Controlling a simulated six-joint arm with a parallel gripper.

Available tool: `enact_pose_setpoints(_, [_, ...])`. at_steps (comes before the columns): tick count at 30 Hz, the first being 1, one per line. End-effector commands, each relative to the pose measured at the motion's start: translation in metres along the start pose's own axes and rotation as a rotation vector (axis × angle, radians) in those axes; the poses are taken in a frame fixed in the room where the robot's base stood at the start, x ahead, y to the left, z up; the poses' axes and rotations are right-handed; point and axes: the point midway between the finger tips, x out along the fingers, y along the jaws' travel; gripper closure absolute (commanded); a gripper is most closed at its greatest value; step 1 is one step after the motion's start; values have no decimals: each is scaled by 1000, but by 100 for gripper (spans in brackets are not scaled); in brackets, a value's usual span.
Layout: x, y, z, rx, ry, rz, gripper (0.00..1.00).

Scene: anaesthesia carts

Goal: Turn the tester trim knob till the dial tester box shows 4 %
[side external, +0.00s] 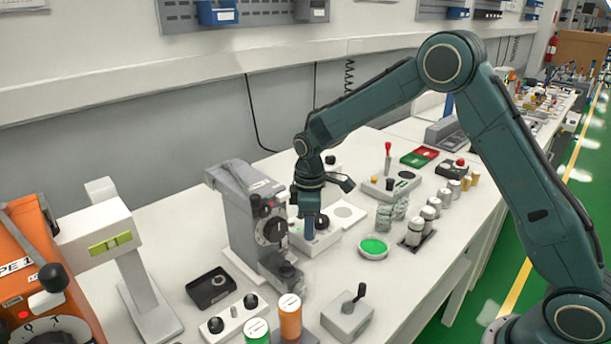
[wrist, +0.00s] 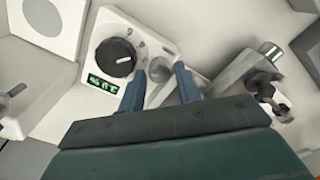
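The dial tester box (wrist: 139,48) is a pale box on the bench, tilted in the wrist view; it also shows in the side view (side external: 328,239), partly behind my gripper. On its top are a large black knob (wrist: 116,57) with a white pointer line and a smaller grey round knob (wrist: 160,68). Which is the trim knob is not labelled legibly. A small green-lit display (wrist: 103,84) is too blurred to read surely. My gripper (wrist: 160,84) is open; its blue fingers are apart, with the grey knob just beyond and between their tips. Contact cannot be told.
A grey vaporizer-like unit with a dial (side external: 268,229) stands close left of my gripper. A green dish (side external: 373,247) and several canisters (side external: 415,232) lie to the right. A box with a black lever (side external: 348,312) stands in front.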

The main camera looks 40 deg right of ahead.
Motion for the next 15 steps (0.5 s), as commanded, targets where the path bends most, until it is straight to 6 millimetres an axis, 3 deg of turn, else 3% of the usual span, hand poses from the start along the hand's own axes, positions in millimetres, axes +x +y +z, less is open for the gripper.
enact_pose_setpoints(8, [-30, 1, -1, 0, 4, 3, 67])
enact_pose_setpoints(15, [-70, 1, -1, 0, 4, 3, 67])
